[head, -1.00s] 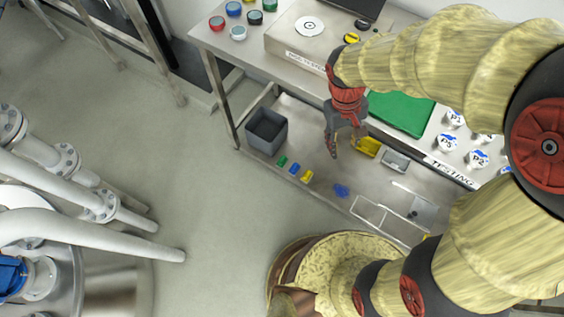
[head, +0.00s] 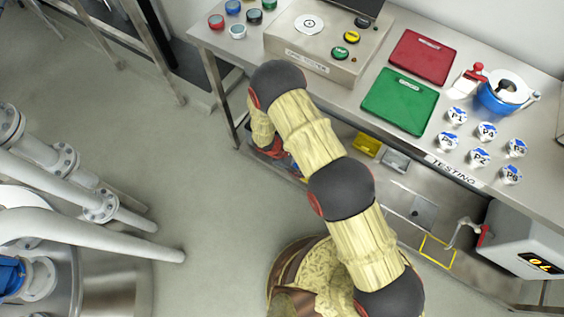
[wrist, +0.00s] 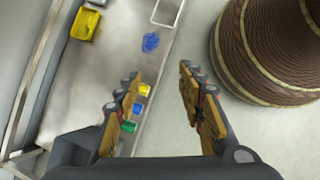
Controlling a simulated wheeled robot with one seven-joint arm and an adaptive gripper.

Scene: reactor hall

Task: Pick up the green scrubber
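The green scrubber (wrist: 128,127) is a small green block on the lower shelf. In the wrist view it is in a row with a blue one (wrist: 137,108) and a yellow one (wrist: 145,90), beside the shelf edge. My gripper (wrist: 158,77) is open and empty. Its left finger is over the row, close to the green scrubber and partly covering it in this view; I cannot tell whether they touch. The right finger is over the floor outside the shelf. In the head view my arm hides the green scrubber and most of the gripper.
A crumpled blue item (wrist: 151,42) and a yellow container (wrist: 87,23) are also on the lower shelf. The bench above carries a green mat (head: 400,101), a red mat (head: 421,57) and several labelled containers. Open floor (head: 200,210) is at the left.

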